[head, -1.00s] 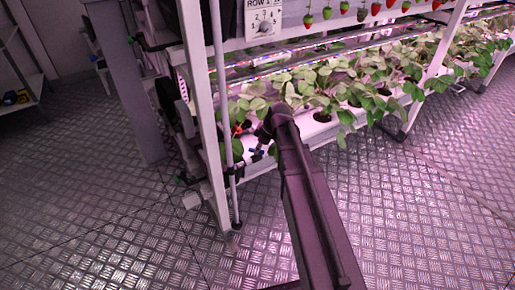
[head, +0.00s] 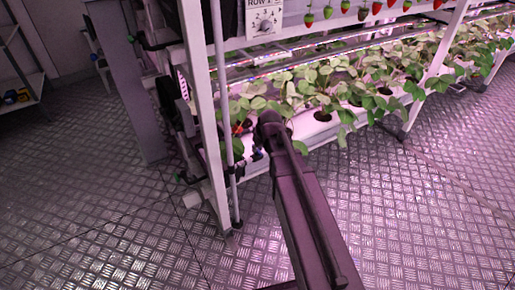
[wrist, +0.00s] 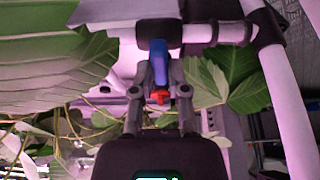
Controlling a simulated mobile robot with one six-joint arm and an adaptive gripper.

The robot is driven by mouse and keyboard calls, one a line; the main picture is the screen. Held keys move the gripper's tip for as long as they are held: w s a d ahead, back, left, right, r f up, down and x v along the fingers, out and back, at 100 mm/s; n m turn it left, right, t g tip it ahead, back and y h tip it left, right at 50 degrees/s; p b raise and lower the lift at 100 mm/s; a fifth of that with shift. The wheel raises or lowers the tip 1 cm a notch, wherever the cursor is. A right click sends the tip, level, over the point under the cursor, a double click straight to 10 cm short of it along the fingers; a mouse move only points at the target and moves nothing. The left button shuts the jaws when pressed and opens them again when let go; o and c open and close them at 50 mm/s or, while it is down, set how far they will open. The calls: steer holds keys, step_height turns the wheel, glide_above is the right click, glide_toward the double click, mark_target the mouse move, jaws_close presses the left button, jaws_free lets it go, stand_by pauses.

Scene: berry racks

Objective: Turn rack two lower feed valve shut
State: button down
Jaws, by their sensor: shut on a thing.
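The valve's blue lever (wrist: 160,60) stands upright in the middle of the wrist view, below a black fitting on a white pipe. My gripper (wrist: 160,76) has its two fingers closed in on the lever, one on each side. A small red part (wrist: 159,95) shows between the fingers, nearer my palm. In the head view a bit of blue (head: 258,153) shows beside the end of my arm, at the lower end of the rack. My arm hides most of the gripper there.
Strawberry leaves (wrist: 50,65) crowd the left of the wrist view, with more leaves right of the fingers. The white pipe (wrist: 210,33) runs across above, and a pale post (wrist: 288,110) slants down the right side. The metal floor (head: 110,230) is open in front.

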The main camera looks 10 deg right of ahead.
steer(key=shift+s, duration=0.15)
stand_by(0.3)
steer(key=c, duration=0.6)
jaws_free()
steer(key=shift+c, duration=0.2)
steer(key=shift+w+n, duration=0.2)
steer(key=shift+n, duration=0.1)
